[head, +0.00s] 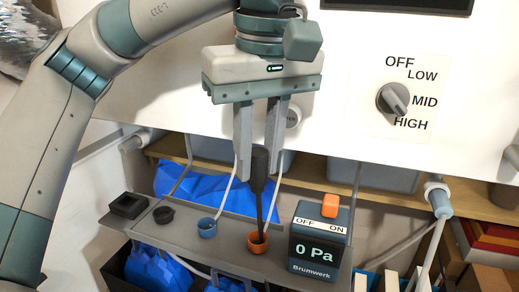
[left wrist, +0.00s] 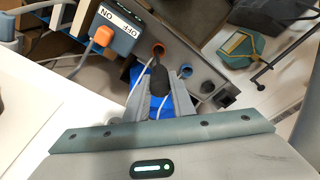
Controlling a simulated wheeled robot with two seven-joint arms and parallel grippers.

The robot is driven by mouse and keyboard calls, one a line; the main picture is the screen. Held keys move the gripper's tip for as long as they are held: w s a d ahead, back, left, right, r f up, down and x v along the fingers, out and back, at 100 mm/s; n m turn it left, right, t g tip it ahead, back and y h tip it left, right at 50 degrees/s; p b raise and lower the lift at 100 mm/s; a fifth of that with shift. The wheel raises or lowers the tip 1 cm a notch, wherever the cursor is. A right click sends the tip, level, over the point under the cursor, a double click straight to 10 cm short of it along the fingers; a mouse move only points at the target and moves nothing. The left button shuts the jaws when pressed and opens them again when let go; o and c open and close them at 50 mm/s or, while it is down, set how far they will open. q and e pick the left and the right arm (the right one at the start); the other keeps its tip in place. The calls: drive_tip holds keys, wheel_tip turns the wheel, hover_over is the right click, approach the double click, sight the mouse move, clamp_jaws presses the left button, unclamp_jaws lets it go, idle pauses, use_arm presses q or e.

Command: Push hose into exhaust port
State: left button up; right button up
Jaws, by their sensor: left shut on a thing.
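My left gripper (head: 258,174) points down above the grey shelf and is shut on a dark hose (head: 259,197). It also shows in the left wrist view (left wrist: 160,98), with the thick dark end of the hose (left wrist: 159,80) between the fingers. The hose hangs almost upright and narrows downward. Its lower end meets an orange-rimmed port (head: 257,242); I cannot tell how deep it sits. The orange rim also shows in the left wrist view (left wrist: 158,48). No label marks which port is the exhaust port. My right gripper is not in view.
The shelf (head: 190,240) also has a blue-rimmed port (head: 207,228), a round black port (head: 163,216) and a square black socket (head: 128,206). A pressure meter (head: 318,240) reading 0 Pa stands close on the right. A dial (head: 393,99) is on the white panel.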

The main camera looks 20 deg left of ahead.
sight(261, 175)
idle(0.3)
use_arm(q)
drive_tip(key=shift+f+b, duration=2.75)
drive_tip(key=shift+f, duration=1.15)
drive_tip(key=shift+f+b, duration=1.2)
drive_tip(key=shift+f, duration=0.4)
drive_tip(key=o, duration=1.1)
drive_tip(key=shift+r, duration=0.1)
drive_tip(key=shift+s+d+r+p, duration=0.15)
drive_tip(key=shift+r+p, duration=0.9)
drive_tip(key=shift+r, duration=0.25)
drive_tip(key=shift+s+d+r+p, duration=0.1)
drive_tip(key=shift+s+r+p, duration=0.05)
drive_tip(key=shift+r+p, duration=1.05)
drive_tip(key=shift+s+d+r+p, duration=0.15)
drive_tip(key=shift+r+p, duration=0.75)
drive_tip(key=shift+r, duration=0.55)
drive_tip(key=shift+f, duration=0.1)
